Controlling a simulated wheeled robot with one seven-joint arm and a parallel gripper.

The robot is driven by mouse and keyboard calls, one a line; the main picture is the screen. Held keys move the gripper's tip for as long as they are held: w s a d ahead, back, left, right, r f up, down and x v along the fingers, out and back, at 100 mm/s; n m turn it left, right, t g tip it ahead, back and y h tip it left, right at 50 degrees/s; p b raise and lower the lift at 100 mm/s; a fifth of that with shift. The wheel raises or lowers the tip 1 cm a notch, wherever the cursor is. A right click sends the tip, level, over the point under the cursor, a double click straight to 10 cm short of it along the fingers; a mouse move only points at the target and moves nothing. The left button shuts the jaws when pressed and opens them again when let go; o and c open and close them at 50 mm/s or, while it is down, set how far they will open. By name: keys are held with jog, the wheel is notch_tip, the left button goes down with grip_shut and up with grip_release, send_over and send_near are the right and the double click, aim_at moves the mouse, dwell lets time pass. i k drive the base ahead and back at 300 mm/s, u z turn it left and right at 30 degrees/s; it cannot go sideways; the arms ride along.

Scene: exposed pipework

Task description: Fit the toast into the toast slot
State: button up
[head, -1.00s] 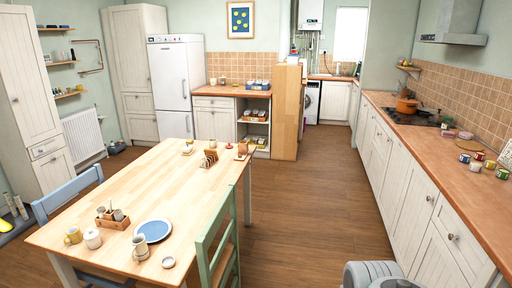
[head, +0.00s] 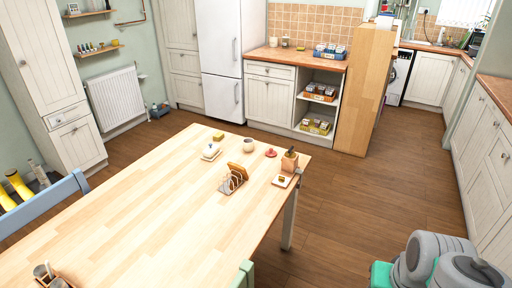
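A brown slice of toast (head: 238,170) shows at the far end of a small metal toast rack (head: 228,187) near the far right part of the wooden table. The toast looks tilted; I cannot tell whether it sits in a slot or leans against the rack. Several wire dividers of the rack show in front of it, with no other toast visible between them. My gripper is not in view; only grey and teal parts of my arm show at the bottom right.
On the table (head: 130,215), a butter dish (head: 210,151), a cup (head: 249,145), a red-lidded item (head: 271,153) and a wooden holder (head: 289,162) stand around the rack. A blue chair (head: 40,205) is at left. Open floor (head: 350,220) lies right of the table.

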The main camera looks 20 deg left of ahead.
aim_at(232, 183)
jog(key=i, duration=2.4)
jog(key=u, duration=4.25)
jog(key=i, duration=0.5)
jog(key=z, duration=0.05)
